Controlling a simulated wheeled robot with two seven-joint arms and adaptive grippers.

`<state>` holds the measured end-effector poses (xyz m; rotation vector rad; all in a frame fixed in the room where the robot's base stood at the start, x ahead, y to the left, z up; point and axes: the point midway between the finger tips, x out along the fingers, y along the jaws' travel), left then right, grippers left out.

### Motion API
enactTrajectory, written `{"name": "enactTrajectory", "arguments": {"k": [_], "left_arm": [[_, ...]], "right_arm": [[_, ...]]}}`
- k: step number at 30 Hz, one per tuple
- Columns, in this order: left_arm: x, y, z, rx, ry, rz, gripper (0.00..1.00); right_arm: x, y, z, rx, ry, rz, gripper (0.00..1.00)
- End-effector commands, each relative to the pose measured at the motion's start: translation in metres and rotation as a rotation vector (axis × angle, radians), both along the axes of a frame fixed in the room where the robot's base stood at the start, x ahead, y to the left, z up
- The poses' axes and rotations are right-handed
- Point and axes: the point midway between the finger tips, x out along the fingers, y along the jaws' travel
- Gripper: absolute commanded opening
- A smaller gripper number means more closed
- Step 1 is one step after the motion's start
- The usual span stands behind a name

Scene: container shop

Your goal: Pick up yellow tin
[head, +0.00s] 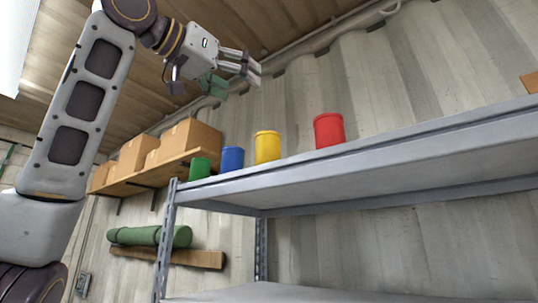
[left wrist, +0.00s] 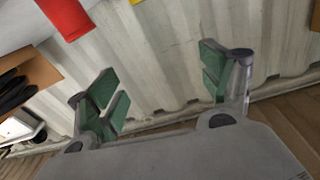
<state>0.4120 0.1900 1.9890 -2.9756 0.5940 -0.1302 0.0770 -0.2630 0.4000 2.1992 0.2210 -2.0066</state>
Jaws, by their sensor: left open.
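The yellow tin (head: 268,146) stands upright on the grey metal shelf (head: 370,164), between a blue tin (head: 232,159) and a red tin (head: 329,130). A green tin (head: 200,168) stands at the left end of the row. My left gripper (head: 232,78) is open and empty, above the tins and apart from them. In the left wrist view its green-padded fingers (left wrist: 162,82) are spread wide with nothing between them. There, only a sliver of the yellow tin (left wrist: 135,2) shows at the top edge, beside part of the red tin (left wrist: 66,14). My right gripper is out of view.
Cardboard boxes (head: 188,137) sit on a wooden wall shelf to the left. A green roll (head: 150,236) lies lower on the wall. A corrugated wall (head: 400,80) stands behind the tins. The metal shelf is clear right of the red tin.

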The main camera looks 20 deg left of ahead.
Motion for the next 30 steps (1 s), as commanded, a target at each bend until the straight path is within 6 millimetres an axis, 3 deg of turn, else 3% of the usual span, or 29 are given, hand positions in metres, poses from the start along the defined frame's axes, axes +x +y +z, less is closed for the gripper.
{"name": "enactTrajectory", "arguments": {"k": [6,12,30], "left_arm": [[0.0,0.002,-0.035,0.017,0.165,0.009,0.8],[0.0,0.011,-0.057,0.008,0.274,0.052,0.8],[0.006,0.01,-0.059,-0.016,0.291,0.058,0.8]], "right_arm": [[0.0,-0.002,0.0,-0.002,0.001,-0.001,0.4],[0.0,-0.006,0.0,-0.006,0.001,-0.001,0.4],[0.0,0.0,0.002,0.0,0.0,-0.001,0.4]]}}
